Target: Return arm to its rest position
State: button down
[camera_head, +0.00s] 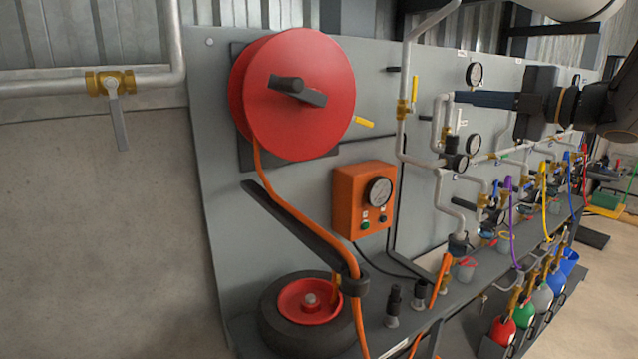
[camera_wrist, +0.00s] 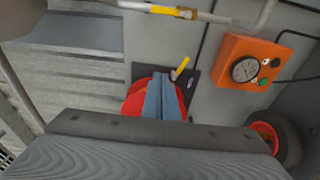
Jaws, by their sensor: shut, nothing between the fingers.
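My gripper (camera_head: 460,98) is at the right of the head view, held out in front of the grey panel (camera_head: 215,200), its blue-grey fingers pointing left. In the wrist view my gripper (camera_wrist: 161,78) has its fingers together, with nothing between them. Behind them is the red hose reel (camera_wrist: 137,103), partly hidden by the fingers. In the head view the red reel (camera_head: 325,85) is at the upper left, well apart from my gripper. The gripper body and part of my arm show at the right edge.
An orange gauge box (camera_head: 352,187) sits on the panel, with an orange hose (camera_head: 285,212) hanging from the reel. A wheel (camera_head: 290,330) lies below. Pipes, gauges and valves crowd the panel near my gripper.

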jog(key=w+f+m+t+h, duration=0.2)
jog(key=w+f+m+h, duration=0.4)
jog(key=f+m+h, duration=0.5)
jog(key=s+f+m+g+h, duration=0.1)
jog(key=s+f+m+g, duration=0.2)
jog(key=f+m, duration=0.55)
jog(key=s+a+f+m+g, duration=0.2)
jog(key=s+a+f+g, duration=0.1)
jog(key=s+f, duration=0.4)
jog(key=s+a+f+m+g, duration=0.2)
jog(key=s+a+f+g, duration=0.2)
jog(key=s, duration=0.7)
jog(key=s+a+f+m+g, duration=0.3)
jog(key=s+a+f+g, duration=0.1)
jog(key=s+f, duration=0.5)
jog(key=shift+s+a+f, duration=0.2)
jog(key=shift+s+f, duration=0.05)
jog(key=shift+f, duration=0.1)
